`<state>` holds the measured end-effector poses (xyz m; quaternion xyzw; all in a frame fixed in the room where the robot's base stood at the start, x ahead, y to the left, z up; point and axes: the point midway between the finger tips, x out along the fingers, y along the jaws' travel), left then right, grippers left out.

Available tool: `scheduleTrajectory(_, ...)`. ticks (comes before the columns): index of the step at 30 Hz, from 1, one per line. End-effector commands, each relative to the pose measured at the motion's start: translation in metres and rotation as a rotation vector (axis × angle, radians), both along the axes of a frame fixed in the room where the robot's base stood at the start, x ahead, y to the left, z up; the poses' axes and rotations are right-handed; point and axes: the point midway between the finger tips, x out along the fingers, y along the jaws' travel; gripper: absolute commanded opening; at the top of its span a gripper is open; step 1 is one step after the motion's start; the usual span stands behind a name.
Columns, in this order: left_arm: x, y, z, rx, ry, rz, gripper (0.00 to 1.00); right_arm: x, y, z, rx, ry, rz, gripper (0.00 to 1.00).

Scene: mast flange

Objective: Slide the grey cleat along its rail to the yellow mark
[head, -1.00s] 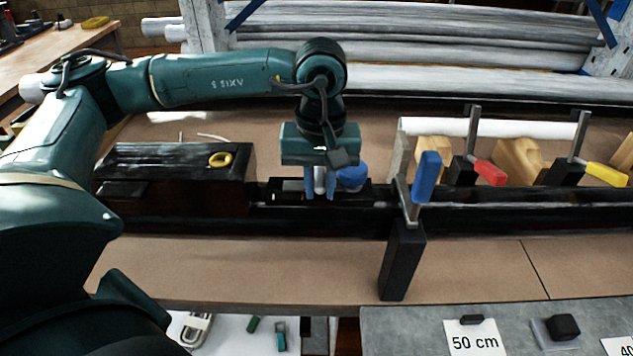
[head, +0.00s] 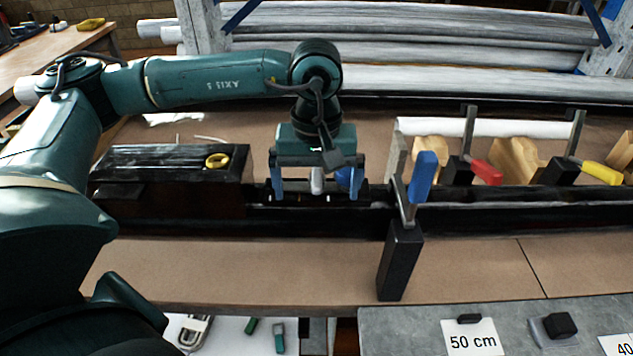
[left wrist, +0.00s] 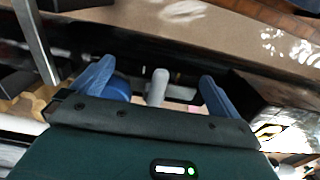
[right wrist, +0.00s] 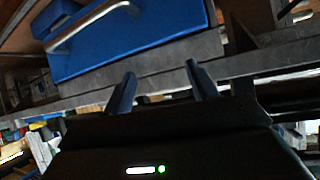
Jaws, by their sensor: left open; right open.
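The grey cleat (head: 317,181) shows as a pale upright post on the dark rail (head: 265,222) in the head view. My left gripper (head: 316,198) is open, with one blue finger on either side of the cleat and a gap at each side. In the left wrist view the cleat (left wrist: 158,88) stands between the spread fingers (left wrist: 158,70). A blue rounded thing (head: 344,178) sits just right of the cleat, partly behind a finger. I cannot make out a yellow mark on the rail. My right gripper (right wrist: 160,70) is open and empty, in the right wrist view only.
A black block with a yellow ring (head: 217,160) stands left of the cleat. A clamp with a blue handle (head: 423,177) stands to the right, with red-handled (head: 487,171) and yellow-handled (head: 601,172) clamps beyond. A blue case (right wrist: 130,40) lies before my right gripper.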

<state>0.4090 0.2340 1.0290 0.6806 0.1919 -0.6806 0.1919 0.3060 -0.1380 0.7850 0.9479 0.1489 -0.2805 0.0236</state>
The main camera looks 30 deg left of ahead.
Motion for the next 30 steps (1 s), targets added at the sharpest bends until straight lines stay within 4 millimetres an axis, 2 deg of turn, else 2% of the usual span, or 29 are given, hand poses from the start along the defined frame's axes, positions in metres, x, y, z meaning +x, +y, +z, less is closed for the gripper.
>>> scheduleTrajectory(8, 0.0, 0.0, 0.004, 0.0, 0.0, 0.0, 1.0, 0.0, 0.0, 0.003, 0.0, -0.001, 0.0, 0.58)
scheduleTrajectory(22, 0.0, 0.0, 0.051, 0.0, 0.0, 0.0, 1.0, 0.0, 0.0, 0.026, 0.0, -0.001, 0.0, 0.58)
scheduleTrajectory(30, 0.0, 0.0, 0.06, 0.0, 0.0, 0.0, 1.0, 0.0, 0.0, 0.029, 0.0, -0.001, 0.0, 0.58)
